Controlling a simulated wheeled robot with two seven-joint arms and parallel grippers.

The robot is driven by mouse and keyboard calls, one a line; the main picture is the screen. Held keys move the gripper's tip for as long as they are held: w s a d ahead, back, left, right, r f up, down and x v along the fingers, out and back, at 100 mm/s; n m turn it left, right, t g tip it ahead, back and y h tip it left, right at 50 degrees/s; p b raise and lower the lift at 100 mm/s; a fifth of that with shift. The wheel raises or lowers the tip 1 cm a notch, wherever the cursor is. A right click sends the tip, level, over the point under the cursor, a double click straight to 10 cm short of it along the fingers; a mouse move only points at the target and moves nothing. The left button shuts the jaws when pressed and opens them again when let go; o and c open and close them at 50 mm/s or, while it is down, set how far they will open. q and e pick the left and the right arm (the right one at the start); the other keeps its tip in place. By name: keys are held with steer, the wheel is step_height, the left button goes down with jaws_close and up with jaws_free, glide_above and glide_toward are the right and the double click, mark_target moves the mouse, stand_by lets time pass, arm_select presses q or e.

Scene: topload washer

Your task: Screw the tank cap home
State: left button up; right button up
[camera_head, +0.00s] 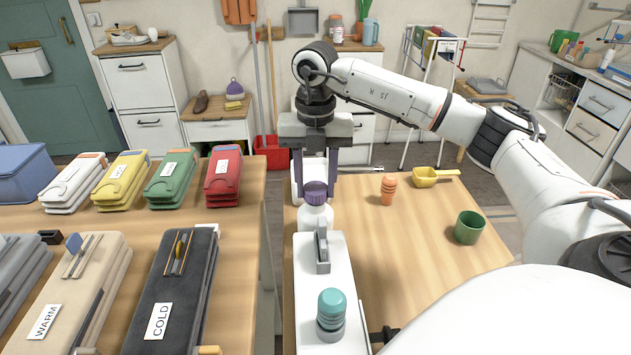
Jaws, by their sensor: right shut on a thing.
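My right gripper (315,187) points down with its fingers on either side of a purple cap (316,195) and is shut on it. The cap sits at the mouth of a white bottle-like tank neck (315,217), upright as far as I can see. Whether any gap is left between cap and neck is too small to tell. A long white body (310,262) lies in front of the neck, with a grey upright handle (322,250) and a teal knob or cap (331,305) on top. My left gripper is not in view.
An orange ribbed piece (388,189), a yellow scoop (428,178) and a green cup (468,227) stand on the right table (430,265). The left table holds several folded stacks, including one marked COLD (185,285). A gap separates the tables.

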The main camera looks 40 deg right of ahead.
steer(key=shift+f, duration=0.15)
steer(key=shift+f+b, duration=0.4)
steer(key=shift+f, duration=0.25)
steer(key=shift+f+b, duration=0.3)
steer(key=shift+f, duration=0.3)
stand_by(0.8)
